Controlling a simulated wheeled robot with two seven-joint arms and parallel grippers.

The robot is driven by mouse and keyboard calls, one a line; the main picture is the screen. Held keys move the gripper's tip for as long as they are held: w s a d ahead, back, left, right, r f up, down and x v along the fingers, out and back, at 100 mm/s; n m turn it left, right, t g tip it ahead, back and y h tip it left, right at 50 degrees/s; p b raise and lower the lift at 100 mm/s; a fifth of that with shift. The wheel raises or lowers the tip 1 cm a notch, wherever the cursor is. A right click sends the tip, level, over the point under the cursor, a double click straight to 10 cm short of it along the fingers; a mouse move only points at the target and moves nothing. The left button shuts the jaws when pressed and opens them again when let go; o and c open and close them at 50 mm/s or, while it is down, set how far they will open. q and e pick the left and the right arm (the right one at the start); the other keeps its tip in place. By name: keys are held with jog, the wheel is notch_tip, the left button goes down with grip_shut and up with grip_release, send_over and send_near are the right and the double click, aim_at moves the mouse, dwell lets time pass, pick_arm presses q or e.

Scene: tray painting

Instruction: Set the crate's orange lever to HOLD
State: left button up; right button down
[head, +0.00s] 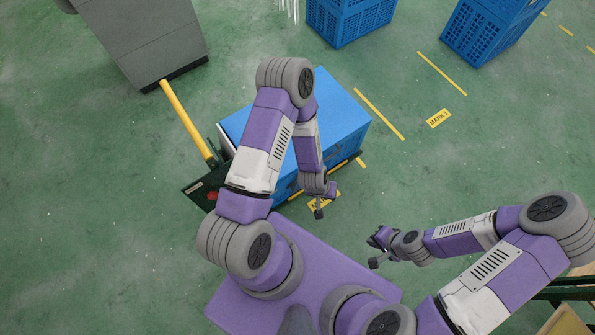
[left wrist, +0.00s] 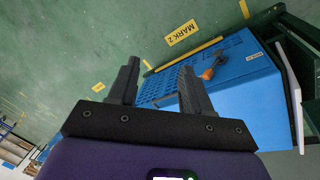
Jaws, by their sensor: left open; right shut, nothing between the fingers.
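The blue crate (head: 345,115) stands in front of me in the head view, partly behind my left arm. In the left wrist view the blue crate (left wrist: 225,105) shows an orange lever (left wrist: 208,74) with a dark part beside it. A small pale label (left wrist: 256,57) sits to the lever's right, too small to read. My left gripper (left wrist: 158,66) is open and empty, its fingers left of the lever and apart from it. In the head view it (head: 320,212) is near the crate's front right side. My right gripper (head: 374,264) is shut and empty, away from the crate.
A dark green carrier with a yellow handle (head: 188,122) is at the crate's left. A grey cabinet (head: 140,40) and other blue crates (head: 345,20) stand farther back. Floor marks include MARK 1 (head: 439,118) and MARK 2 (left wrist: 181,32).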

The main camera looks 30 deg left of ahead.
pick_arm(q)
jog(key=w+a+f+n+t+y+b, duration=0.1)
jog(key=w+a+f+t+y+b, duration=0.2)
jog(key=w+f, duration=0.6)
jog(key=n+g+y+b, duration=0.2)
jog(key=n+y+b, duration=0.3)
jog(key=y+b, duration=0.75)
send_near(298, 181)
jog(key=w, duration=0.2)
jog(key=x, duration=0.8)
jog(key=shift+r+b, duration=0.3)
pick_arm(e)
notch_tip(298, 181, down, 18)
jog(key=shift+s+r, duration=0.2)
pick_arm(q)
jog(key=shift+y, duration=0.25)
pick_arm(e)
jog(key=shift+d, duration=0.1)
pick_arm(q)
grip_shut()
